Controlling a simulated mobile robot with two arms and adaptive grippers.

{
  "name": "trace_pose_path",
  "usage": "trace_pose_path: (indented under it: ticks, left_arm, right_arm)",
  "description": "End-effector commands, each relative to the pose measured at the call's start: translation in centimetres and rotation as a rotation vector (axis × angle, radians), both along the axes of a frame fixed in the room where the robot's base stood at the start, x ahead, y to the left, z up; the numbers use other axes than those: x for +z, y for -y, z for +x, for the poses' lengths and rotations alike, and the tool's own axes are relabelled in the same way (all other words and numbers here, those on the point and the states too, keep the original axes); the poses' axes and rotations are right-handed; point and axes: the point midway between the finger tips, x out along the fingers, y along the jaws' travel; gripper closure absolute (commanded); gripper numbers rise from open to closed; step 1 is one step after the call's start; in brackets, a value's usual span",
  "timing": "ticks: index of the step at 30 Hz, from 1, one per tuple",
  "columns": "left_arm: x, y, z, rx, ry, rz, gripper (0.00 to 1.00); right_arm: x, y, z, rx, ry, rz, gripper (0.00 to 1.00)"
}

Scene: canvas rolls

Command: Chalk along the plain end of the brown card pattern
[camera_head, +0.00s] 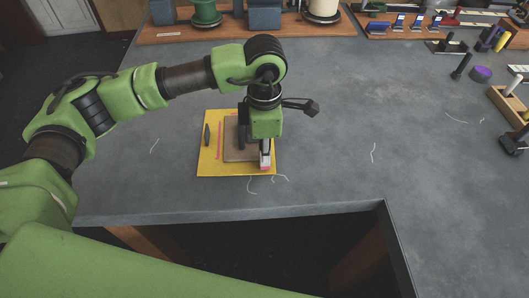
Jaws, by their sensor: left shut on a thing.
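The brown card pattern (231,149) lies flat on a yellow sheet (209,168) on the grey table. A straight pink line (219,141) runs on the yellow sheet beside the card's left edge. My left gripper (265,163) points down at the card's near right corner, shut on a small pink piece that looks like chalk (266,168). The gripper and wrist hide the card's right side, so I cannot tell whether there is a mark there. My right gripper is not in view.
A dark oval piece (207,135) lies on the yellow sheet's left part. Loose threads (373,153) lie on the table (330,120). Spools (205,13) and blocks stand on a wooden board behind; tools line the right side. The near table edge has a cut-out.

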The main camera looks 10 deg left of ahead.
Motion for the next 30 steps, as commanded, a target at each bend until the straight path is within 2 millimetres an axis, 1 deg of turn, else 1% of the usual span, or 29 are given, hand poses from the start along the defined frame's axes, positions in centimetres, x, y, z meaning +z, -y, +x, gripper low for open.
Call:
trace_pose_path:
  ticks: [6, 19, 23, 30]
  left_arm:
    - [0.0, -0.1, 0.5, 0.000, 0.000, 0.000, 1.00]
    - [-0.1, -0.3, 0.4, 0.000, 0.000, 0.000, 1.00]
    - [-0.2, -0.9, 0.3, 0.001, 0.000, 0.001, 1.00]
    - [-0.3, -2.8, -0.2, 0.002, 0.000, 0.002, 1.00]
  right_arm:
    - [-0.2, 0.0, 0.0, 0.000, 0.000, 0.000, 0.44]
    - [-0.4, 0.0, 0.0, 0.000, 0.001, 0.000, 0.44]
    - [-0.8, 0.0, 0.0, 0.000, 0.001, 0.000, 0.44]
    - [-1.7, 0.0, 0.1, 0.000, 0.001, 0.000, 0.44]
